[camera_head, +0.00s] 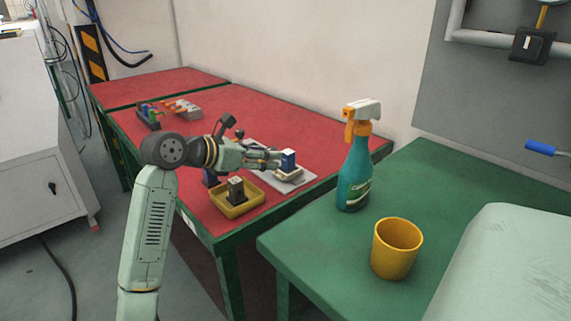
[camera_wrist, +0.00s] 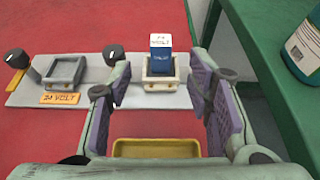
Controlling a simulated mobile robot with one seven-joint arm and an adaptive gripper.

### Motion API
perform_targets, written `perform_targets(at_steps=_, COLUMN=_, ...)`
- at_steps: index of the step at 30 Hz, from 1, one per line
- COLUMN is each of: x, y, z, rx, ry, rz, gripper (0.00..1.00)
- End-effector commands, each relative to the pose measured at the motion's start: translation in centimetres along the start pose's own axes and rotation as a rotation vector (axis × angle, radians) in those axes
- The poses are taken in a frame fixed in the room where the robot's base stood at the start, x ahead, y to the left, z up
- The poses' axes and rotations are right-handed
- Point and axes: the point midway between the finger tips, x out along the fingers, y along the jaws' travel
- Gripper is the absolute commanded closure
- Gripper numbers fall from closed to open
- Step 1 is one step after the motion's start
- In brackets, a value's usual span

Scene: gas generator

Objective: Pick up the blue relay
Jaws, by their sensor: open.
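The blue relay (camera_wrist: 159,63) has a white top marked "24 VOLT". It stands upright in a pale socket (camera_wrist: 147,97) on a grey board (camera_wrist: 30,95) on the red table. It also shows in the head view (camera_head: 288,160), just beyond my fingertips. My gripper (camera_head: 277,160) is open and empty. In the wrist view my gripper (camera_wrist: 160,85) has its two purple-padded fingers spread wide, with the relay between and ahead of them. I cannot tell whether the fingertips are level with the relay.
A yellow tray (camera_head: 258,190) holding a dark block (camera_head: 236,189) sits at the red table's near edge. An empty socket (camera_wrist: 65,72) is left of the relay. A green table (camera_head: 300,247) at right bears a spray bottle (camera_head: 355,178) and an orange cup (camera_head: 396,250).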

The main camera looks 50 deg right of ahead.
Motion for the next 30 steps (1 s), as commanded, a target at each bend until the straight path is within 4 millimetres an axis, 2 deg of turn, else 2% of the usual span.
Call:
perform_targets(at_steps=3, x=2.0, y=-0.1, z=0.2, rx=-0.002, ry=-0.001, rz=-0.005, gripper=0.53)
perform_targets(at_steps=11, x=4.3, y=-0.1, z=0.1, rx=-0.003, ry=-0.003, rz=-0.002, gripper=0.53)
perform_targets(at_steps=21, x=8.7, y=-0.1, z=0.0, rx=-0.004, ry=-0.005, rz=-0.002, gripper=0.53)
perform_targets(at_steps=30, x=9.1, y=-0.1, z=-0.1, rx=-0.002, ry=-0.006, rz=0.000, gripper=0.55)
